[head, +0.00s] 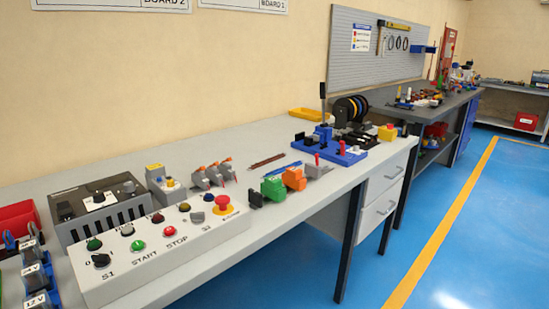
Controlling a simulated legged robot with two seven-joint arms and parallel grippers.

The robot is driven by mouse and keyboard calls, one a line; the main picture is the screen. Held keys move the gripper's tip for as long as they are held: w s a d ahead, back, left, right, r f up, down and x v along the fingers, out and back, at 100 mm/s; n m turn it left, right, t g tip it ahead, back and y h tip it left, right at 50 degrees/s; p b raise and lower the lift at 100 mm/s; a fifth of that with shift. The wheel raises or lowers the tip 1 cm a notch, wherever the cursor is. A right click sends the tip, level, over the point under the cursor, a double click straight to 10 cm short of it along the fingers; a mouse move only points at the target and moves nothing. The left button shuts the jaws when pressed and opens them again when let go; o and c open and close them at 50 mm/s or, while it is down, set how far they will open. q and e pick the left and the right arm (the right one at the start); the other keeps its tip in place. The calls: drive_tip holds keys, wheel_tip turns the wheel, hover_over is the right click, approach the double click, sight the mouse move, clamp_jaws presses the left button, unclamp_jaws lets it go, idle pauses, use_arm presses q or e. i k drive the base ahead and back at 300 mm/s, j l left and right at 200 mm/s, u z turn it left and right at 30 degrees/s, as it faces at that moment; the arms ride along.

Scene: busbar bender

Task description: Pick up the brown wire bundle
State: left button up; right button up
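A thin, dark brown bundle (266,161), which looks like the brown wire bundle, lies flat on the light grey bench (235,146), near the middle of its depth. It is small in the head view, so its separate strands are hard to make out. It lies between the grey clamp-like parts with orange levers on its left and the blue-based device on its right. Nothing covers it. Neither of my grippers shows in the head view.
A control box with buttons (150,262) fills the near left. Grey parts with orange levers (213,173), green (273,187) and orange (295,177) blocks and a blue-based device (325,146) flank the bundle. Open blue floor (440,200) lies right of the bench.

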sight(257, 165)
drive_tip(key=i+l+u, duration=0.6)
drive_tip(key=l+u, duration=0.2)
drive_tip(key=l, duration=0.15)
drive_tip(key=i+l+u, duration=0.25)
drive_tip(key=l, duration=0.15)
drive_tip(key=k+j, duration=0.05)
drive_tip(key=k, duration=0.05)
